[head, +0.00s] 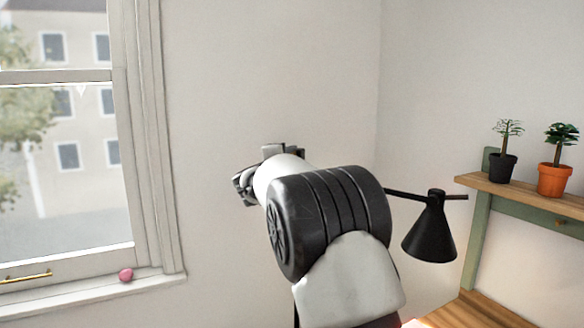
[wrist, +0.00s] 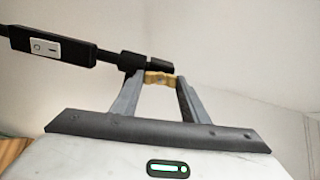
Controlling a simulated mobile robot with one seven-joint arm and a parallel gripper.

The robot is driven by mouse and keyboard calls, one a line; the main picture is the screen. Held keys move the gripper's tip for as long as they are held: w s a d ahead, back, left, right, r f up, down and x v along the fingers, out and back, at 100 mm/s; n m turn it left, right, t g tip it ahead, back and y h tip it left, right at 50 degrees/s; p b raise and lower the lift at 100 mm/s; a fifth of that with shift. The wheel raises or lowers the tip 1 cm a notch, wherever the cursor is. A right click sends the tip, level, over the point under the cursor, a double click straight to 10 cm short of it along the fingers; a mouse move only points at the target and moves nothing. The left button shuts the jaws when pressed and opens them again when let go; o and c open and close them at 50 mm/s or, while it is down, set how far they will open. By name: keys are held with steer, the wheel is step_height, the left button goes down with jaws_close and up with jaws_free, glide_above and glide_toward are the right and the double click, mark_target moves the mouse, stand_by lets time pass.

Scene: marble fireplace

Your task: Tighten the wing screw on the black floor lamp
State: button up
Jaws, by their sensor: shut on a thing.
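The black floor lamp shows in the head view with its cone shade (head: 430,236) hanging at the right, and its thin arm runs left behind my arm. In the wrist view the lamp's black arm (wrist: 105,55) comes in from the left, with a black switch box (wrist: 68,50) on it, and ends in a dark joint. A yellow, brass-like wing screw (wrist: 160,77) sits just below that joint. My gripper (wrist: 161,81) has one finger on each side of the screw and is shut on it. In the head view my arm hides the screw and the lamp's joint.
A window (head: 65,140) with a pink round object (head: 126,275) on its sill is at the left. A wooden shelf (head: 535,194) with a black-potted plant (head: 503,166) and an orange-potted plant (head: 555,178) stands at the right. Bare wall lies behind my arm.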

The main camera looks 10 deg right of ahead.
steer(key=shift+f+m+b, duration=0.1)
steer(key=shift+m+b, duration=0.25)
steer(key=shift+m, duration=0.35)
steer(key=shift+a, duration=0.1)
steer(key=o, duration=1.1)
steer(key=shift+c, duration=0.2)
steer(key=b+v, duration=0.1)
steer(key=v, duration=1.6)
steer(key=shift+s, duration=0.2)
